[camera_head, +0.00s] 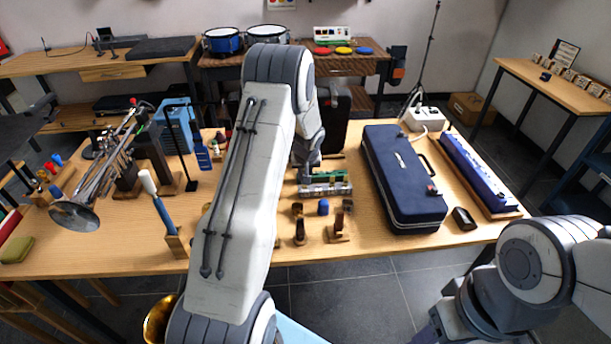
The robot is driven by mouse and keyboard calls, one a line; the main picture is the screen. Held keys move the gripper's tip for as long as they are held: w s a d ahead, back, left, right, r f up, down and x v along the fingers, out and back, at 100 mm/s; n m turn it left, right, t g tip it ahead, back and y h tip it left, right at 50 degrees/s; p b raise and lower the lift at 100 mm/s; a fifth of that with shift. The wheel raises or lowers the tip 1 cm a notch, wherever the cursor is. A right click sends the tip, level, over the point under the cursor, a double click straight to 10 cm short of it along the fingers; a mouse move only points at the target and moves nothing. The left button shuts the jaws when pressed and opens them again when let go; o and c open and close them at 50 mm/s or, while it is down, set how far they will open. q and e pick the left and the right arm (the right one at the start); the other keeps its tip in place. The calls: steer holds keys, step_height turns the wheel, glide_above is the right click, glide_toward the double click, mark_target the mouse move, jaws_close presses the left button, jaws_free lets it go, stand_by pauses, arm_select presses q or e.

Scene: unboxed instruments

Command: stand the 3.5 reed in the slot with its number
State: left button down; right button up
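I cannot make out the 3.5 reed or any slot number at this size. A small rack-like piece with green and silver parts (325,182) lies mid-table, just past my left wrist. Small brown pieces (300,232) stand near the table's front, with another brown piece (338,232) to their right. My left arm rises across the middle of the view and bends down over the table. Its gripper end (306,170) is small and partly covered by my own arm, so its fingers are unclear. My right arm is folded at the lower right, and its gripper is not visible.
A navy case (402,180) lies right of the small pieces, with a dark mouse-shaped object (464,218) beside it. A silver brass-type instrument (105,172) and a white-and-blue handled tool in a wooden block (158,205) stand left. My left arm hides the table's middle.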

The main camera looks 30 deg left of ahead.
stand_by(0.8)
arm_select(q)
steer(key=shift+f+b, duration=1.3)
steer(key=shift+b, duration=0.4)
stand_by(0.4)
stand_by(0.4)
steer(key=c, duration=0.8)
jaws_free()
steer(key=shift+o, duration=0.2)
steer(key=v, duration=1)
steer(key=shift+r, duration=0.25)
